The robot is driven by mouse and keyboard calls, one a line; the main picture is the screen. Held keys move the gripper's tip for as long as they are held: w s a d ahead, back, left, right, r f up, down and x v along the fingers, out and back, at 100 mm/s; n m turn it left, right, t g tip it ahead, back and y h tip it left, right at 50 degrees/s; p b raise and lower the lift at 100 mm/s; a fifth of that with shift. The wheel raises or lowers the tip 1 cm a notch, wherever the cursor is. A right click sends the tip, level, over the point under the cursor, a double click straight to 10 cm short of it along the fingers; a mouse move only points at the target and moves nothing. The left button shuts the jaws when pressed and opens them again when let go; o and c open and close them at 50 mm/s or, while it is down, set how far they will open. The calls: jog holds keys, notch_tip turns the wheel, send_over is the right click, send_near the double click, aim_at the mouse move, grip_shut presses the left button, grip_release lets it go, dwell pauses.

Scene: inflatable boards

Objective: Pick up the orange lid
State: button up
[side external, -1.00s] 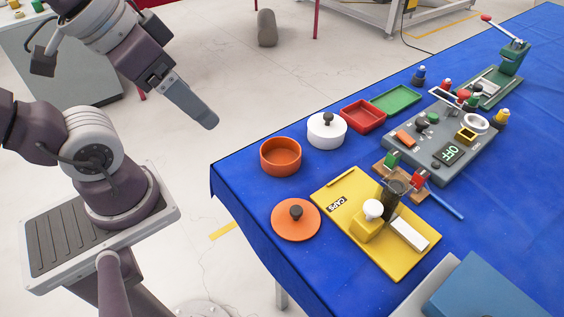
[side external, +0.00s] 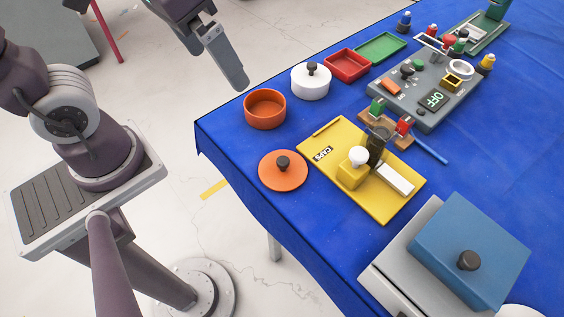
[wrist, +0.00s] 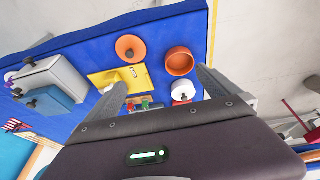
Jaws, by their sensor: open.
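The orange lid (side external: 283,171) is a flat round disc with a dark knob. It lies on the blue cloth near the table's edge, left of the yellow board. In the wrist view the orange lid (wrist: 130,48) is at the top, beyond the fingertips. My gripper (side external: 232,75) is high above the floor side of the table, behind the orange pot and well away from the lid. In the wrist view my gripper (wrist: 158,84) has its two fingers spread wide with nothing between them.
An orange pot (side external: 265,108) and a white lidded pot (side external: 310,82) stand behind the lid. A yellow board (side external: 385,207) with a white-knobbed block is to its right. A grey box with a blue lid (side external: 478,250) is at the front right. A grey control panel (side external: 425,100) stands farther back.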

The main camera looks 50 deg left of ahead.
aim_at(283, 160)
jog(key=w+d+f+g, duration=0.1)
jog(key=d+f, duration=0.2)
jog(key=f, duration=0.1)
jog(key=w+d+f+g, duration=0.1)
jog(key=w+d+f, duration=0.1)
jog(key=f, duration=0.3)
jog(key=w+d+f+g, duration=0.1)
jog(key=w+d+f, duration=0.1)
jog(key=d+f, duration=0.2)
jog(key=shift+w+d+f+g+y, duration=0.2)
jog(key=shift+d+g+y, duration=0.1)
jog(key=shift+g, duration=0.1)
jog(key=f, duration=0.7)
jog(key=shift+s+d, duration=0.1)
jog(key=shift+s, duration=0.1)
jog(key=c, duration=1.2)
jog(key=r, duration=1)
jog(key=shift+w+a, duration=0.35)
jog(key=shift+a, duration=0.05)
jog(key=w+a+n, duration=0.6)
jog(key=a, duration=0.7)
jog(key=shift+w+a+f, duration=0.1)
jog(key=shift+w+f, duration=0.05)
jog(key=shift+f, duration=3)
